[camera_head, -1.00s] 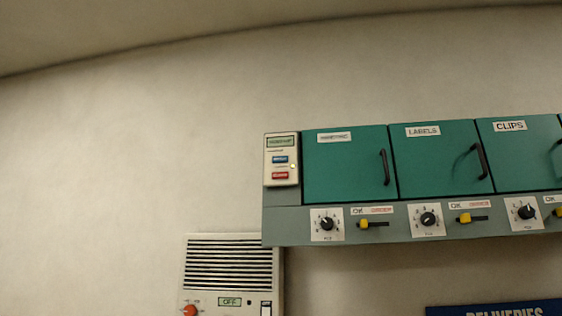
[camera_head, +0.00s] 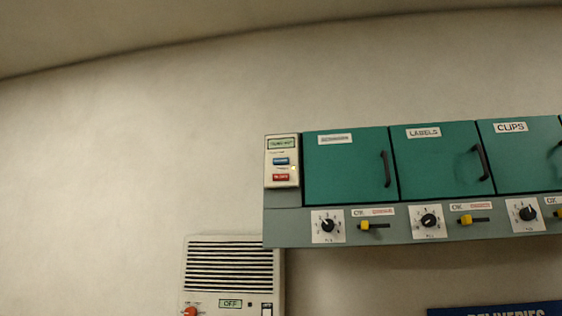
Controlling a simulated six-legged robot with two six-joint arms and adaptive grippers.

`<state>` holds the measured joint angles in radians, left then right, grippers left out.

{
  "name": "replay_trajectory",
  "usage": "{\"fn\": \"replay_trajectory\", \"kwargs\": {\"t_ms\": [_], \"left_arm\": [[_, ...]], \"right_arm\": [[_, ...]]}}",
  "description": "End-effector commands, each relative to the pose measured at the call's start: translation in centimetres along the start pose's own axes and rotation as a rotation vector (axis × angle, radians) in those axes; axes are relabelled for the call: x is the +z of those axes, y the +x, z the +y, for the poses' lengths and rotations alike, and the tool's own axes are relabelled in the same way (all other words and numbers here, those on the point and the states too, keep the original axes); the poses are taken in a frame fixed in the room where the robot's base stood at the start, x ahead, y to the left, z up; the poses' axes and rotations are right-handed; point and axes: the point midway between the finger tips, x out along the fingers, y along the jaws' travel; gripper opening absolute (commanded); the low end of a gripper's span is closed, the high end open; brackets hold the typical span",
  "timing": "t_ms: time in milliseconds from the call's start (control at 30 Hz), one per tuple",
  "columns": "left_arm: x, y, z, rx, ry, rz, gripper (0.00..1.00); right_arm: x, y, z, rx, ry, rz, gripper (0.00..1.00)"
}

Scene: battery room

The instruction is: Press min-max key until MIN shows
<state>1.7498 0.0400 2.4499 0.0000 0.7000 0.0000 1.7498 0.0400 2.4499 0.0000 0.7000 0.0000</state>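A small cream panel (camera_head: 282,161) is fixed at the left end of the green wall cabinet. It has a small greenish display (camera_head: 281,144) at the top, with text too small to read. Below are a blue key (camera_head: 281,161) and a red key (camera_head: 281,177), and a small lit dot beside them. I cannot read the key labels, so I cannot tell which is the min-max key. Neither of my grippers shows in the head view.
The green cabinet has doors (camera_head: 437,160) with black handles, two reading LABELS and CLIPS. Dials and yellow sliders (camera_head: 366,225) line its lower edge. A vented unit (camera_head: 229,270) reading OFF hangs below left. A blue DELIVERIES sign (camera_head: 495,309) is at lower right. The left wall is bare.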

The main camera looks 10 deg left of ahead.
Motion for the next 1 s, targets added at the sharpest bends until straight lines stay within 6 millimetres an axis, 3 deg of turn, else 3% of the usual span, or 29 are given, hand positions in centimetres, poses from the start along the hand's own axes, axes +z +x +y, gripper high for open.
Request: {"fn": "replay_trajectory", "kwargs": {"t_ms": [200,1000], "left_arm": [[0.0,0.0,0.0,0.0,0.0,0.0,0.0],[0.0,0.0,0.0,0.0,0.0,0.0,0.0]], "right_arm": [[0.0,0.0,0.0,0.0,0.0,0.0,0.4],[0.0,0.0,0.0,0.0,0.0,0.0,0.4]]}}
